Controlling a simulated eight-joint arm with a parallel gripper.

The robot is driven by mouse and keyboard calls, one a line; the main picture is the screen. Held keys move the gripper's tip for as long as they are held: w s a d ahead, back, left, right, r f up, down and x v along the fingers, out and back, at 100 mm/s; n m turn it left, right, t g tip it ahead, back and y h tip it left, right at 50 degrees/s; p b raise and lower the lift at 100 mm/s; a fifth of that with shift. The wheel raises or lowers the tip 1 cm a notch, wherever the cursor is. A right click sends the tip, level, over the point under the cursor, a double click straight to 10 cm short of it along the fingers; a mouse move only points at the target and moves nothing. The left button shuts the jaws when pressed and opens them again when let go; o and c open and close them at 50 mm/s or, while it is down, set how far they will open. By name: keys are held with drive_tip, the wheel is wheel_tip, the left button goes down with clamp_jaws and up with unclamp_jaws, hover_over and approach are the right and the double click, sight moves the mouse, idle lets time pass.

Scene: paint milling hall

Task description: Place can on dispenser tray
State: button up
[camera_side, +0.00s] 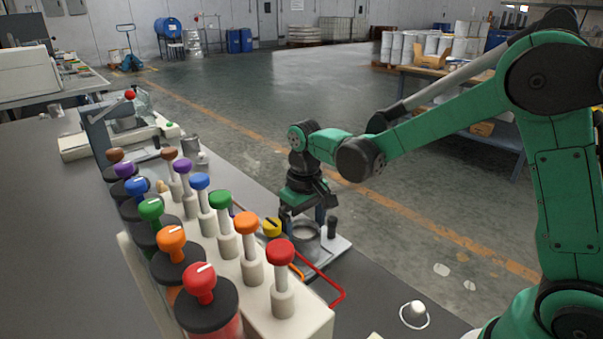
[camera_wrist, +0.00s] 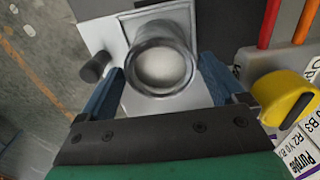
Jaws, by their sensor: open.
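A grey metal can with an open top (camera_wrist: 160,68) stands upright in the middle of the wrist view, apparently on the light dispenser tray (camera_wrist: 105,35). In the side view the can's pale rim (camera_side: 305,233) shows below my gripper (camera_side: 304,214), on the tray (camera_side: 336,246). My gripper is open. Its two blue fingers (camera_wrist: 162,74) lie on either side of the can in the wrist view, with a gap visible on the left; I cannot tell whether the right finger touches it. The can's base is hidden.
A black-knobbed post (camera_wrist: 95,67) stands beside the can, and a yellow knob (camera_wrist: 287,98) is on the other side. Rows of coloured dispenser knobs (camera_side: 222,199) fill the bench to the left. A red bent bar (camera_side: 325,280) lies in front.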

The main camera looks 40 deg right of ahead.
wheel_tip(320, 180, up, 10)
drive_tip(key=s+d+f+t, duration=0.1)
drive_tip(key=s+f+t, duration=0.1)
drive_tip(key=s+t, duration=0.5)
drive_tip(key=shift+s+d, duration=0.25)
drive_tip(key=shift+s, duration=0.9)
drive_tip(key=shift+f, duration=0.1)
